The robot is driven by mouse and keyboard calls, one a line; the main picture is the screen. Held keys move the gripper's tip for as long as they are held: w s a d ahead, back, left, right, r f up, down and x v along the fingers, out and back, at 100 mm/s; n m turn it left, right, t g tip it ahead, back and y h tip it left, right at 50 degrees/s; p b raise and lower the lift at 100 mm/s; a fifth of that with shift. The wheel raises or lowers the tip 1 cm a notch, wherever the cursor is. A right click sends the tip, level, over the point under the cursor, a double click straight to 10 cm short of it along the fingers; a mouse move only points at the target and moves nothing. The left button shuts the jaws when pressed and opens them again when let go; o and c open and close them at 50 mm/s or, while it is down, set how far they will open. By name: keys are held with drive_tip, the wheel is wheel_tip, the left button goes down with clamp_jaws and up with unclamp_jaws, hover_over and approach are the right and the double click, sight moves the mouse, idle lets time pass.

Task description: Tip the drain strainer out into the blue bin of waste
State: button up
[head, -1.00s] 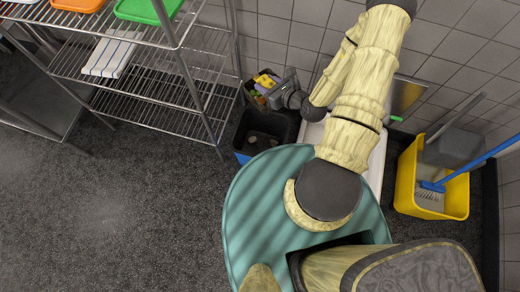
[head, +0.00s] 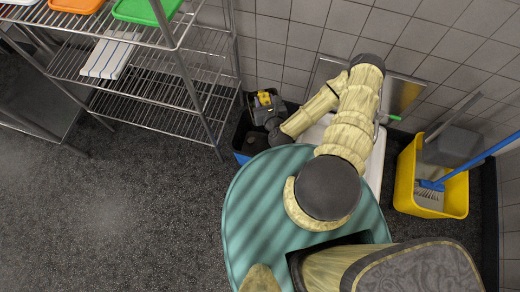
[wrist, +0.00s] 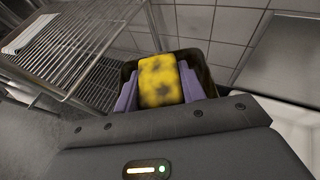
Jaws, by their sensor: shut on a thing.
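My gripper and arm hide part of the bin.
A wire shelf rack (head: 150,90) stands just left of the bin, with trays and a striped cloth (head: 108,58). A white basin (head: 375,165) lies right of the bin, partly behind my arm. A yellow bucket (head: 407,185) with a brush stands further right. The floor at left is clear.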

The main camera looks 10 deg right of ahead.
drive_tip(key=r, duration=0.2)
drive_tip(key=w+r, duration=0.1)
drive_tip(key=r, duration=0.3)
drive_tip(key=shift+w, duration=0.3)
